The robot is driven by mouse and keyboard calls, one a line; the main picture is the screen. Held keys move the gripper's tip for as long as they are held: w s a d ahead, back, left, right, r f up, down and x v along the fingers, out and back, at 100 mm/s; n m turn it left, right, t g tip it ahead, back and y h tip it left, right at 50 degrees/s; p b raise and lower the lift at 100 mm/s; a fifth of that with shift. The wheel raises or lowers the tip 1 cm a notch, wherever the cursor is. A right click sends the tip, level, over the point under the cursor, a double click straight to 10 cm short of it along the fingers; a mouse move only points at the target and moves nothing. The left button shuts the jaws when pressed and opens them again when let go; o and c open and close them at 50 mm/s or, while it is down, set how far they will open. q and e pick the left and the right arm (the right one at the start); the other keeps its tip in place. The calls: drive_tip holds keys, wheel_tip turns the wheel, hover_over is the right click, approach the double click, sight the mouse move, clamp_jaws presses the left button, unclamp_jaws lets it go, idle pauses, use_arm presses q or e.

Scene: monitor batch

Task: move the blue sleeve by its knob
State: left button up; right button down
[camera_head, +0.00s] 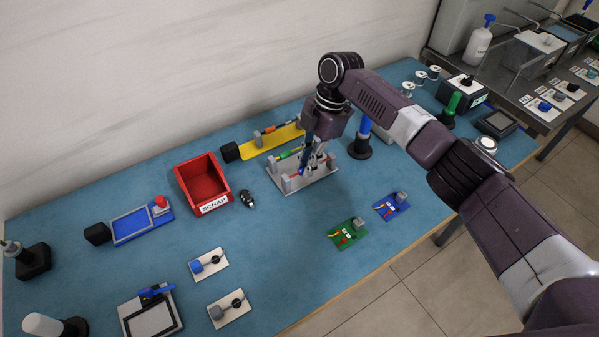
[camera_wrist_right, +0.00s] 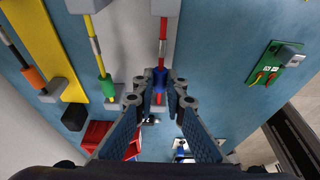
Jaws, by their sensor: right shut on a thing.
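The blue sleeve (camera_wrist_right: 160,78) sits on a red rod (camera_wrist_right: 163,40) in the right wrist view. The rod runs between grey posts on a pale base plate (camera_head: 318,184), which stands mid-table in the head view. My right gripper (camera_wrist_right: 161,92) has its fingertips closed in around the sleeve, one on each side, and is shut on it. Its knob cannot be told apart between the fingertips. My left gripper is not in view.
A green sleeve (camera_wrist_right: 107,88) on a yellow rod lies beside it. A yellow board (camera_head: 259,146) stands behind and a red scrap bin (camera_head: 182,187) to the left. A blue-handled tool stand (camera_head: 360,150) is close on the right.

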drive_tip(key=shift+w+d+b, duration=0.3)
drive_tip(key=shift+w+d, duration=0.15)
drive_tip(key=shift+d, duration=0.35)
drive_tip(key=shift+w+d+b, duration=0.25)
drive_tip(key=shift+w+d, duration=0.2)
drive_tip(key=shift+d, duration=0.3)
drive_tip(key=shift+w+d, duration=0.25)
drive_tip(key=shift+d, duration=0.1)
drive_tip(key=c, duration=1.9)
unclamp_jaws()
drive_tip(key=v, duration=1.2)
